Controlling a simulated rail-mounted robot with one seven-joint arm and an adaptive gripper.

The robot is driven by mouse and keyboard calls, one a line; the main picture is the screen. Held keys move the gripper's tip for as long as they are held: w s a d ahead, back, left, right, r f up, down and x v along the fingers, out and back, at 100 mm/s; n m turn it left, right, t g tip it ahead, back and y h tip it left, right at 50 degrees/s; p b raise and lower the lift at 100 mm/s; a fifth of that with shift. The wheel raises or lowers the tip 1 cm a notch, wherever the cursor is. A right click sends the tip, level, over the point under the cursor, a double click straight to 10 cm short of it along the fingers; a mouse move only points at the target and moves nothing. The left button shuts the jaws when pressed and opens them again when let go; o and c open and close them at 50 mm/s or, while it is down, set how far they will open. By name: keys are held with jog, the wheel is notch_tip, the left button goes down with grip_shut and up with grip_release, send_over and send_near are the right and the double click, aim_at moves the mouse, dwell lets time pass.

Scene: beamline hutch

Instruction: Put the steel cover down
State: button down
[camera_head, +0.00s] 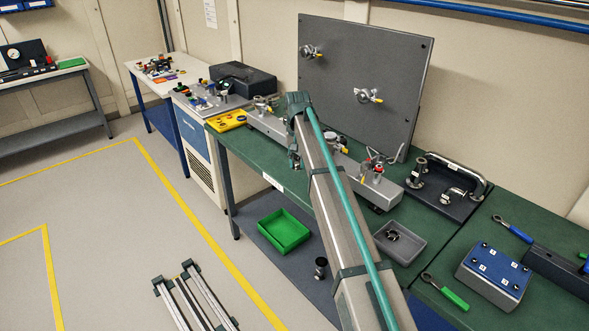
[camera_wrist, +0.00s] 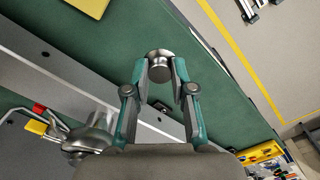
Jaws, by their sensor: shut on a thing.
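The steel cover (camera_wrist: 159,66) is a small round metal piece with a flat, shiny face. It sits between the fingertips of my gripper (camera_wrist: 160,72) in the wrist view, and both fingers are shut on it. Behind it in that view is the green bench top (camera_wrist: 225,105), close to the bench's front edge. I cannot tell how high the cover is above the bench. In the head view my arm crosses the bench, and the cover cannot be made out there.
A grey beam with metal fittings (camera_wrist: 90,140) runs along the bench beside my gripper. A yellow tray (camera_head: 228,120) lies at the bench's far end. A grey tray (camera_head: 408,238) stands nearer. A green bin (camera_head: 284,232) sits below the bench. An upright grey panel (camera_head: 350,85) stands behind.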

jog(key=p, duration=0.2)
send_over(294, 180)
jog(key=f, duration=0.5)
jog(key=shift+s, duration=0.2)
jog(key=shift+w+f, duration=0.15)
jog(key=shift+f, duration=1.65)
jog(key=shift+f, duration=0.15)
jog(key=c, duration=1)
grip_release()
notch_tip(294, 180, up, 12)
jog(key=b, duration=0.2)
jog(key=shift+r+b, duration=0.2)
jog(key=shift+b, duration=0.15)
